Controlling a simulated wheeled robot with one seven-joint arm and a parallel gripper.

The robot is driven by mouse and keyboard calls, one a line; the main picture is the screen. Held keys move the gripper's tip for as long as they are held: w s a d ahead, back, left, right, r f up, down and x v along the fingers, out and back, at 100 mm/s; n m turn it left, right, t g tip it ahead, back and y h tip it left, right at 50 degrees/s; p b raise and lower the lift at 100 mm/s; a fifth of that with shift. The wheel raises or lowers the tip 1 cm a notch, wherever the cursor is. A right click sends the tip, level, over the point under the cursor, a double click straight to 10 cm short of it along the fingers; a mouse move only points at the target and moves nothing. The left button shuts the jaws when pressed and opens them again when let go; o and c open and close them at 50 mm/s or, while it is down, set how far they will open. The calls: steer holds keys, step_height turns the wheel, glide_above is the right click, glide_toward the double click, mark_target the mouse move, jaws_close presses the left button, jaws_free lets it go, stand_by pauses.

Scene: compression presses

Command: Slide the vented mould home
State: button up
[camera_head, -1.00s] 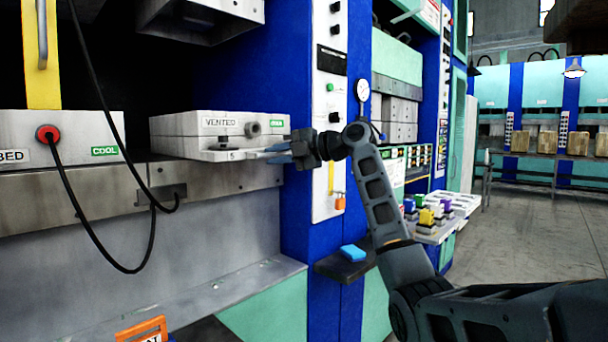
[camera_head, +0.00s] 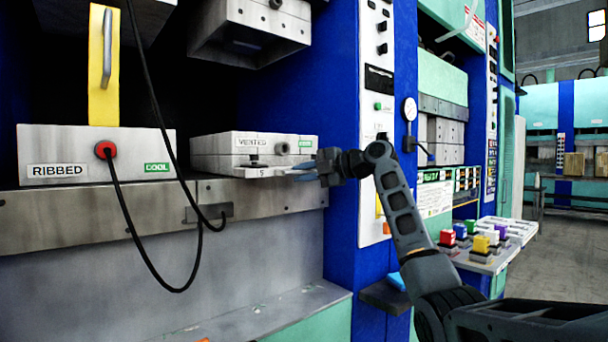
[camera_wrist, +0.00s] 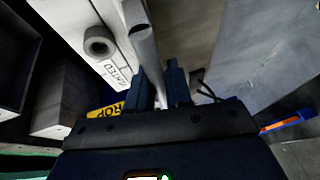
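The vented mould (camera_head: 222,144) is a light grey block with a VENTED label, a green tag and a round port. It lies flat on the right part of the press bed (camera_head: 262,196), and a thin plate marked 5 sticks out from its front. My gripper (camera_head: 306,172) is at the plate's right front end. In the wrist view my gripper's dark blue fingers (camera_wrist: 160,88) stand closely on both sides of a grey metal bar (camera_wrist: 145,50) on the mould, and look shut on it. The mould's label and port (camera_wrist: 98,44) also show there. Its rear is hidden in shadow.
The ribbed mould (camera_head: 95,145), with a yellow upright and a red plug, sits left of the vented mould with a narrow gap. Black cables (camera_head: 150,90) hang before the bed. An upper block (camera_head: 245,40) hangs overhead. A blue press column (camera_head: 342,120) stands close to the right.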

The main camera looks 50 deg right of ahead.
steer(key=shift+o, duration=1.3)
steer(key=shift+a+r, duration=0.15)
steer(key=shift+r, duration=0.1)
steer(key=shift+f, duration=0.15)
steer(key=v, duration=0.7)
steer(key=shift+s, duration=0.35)
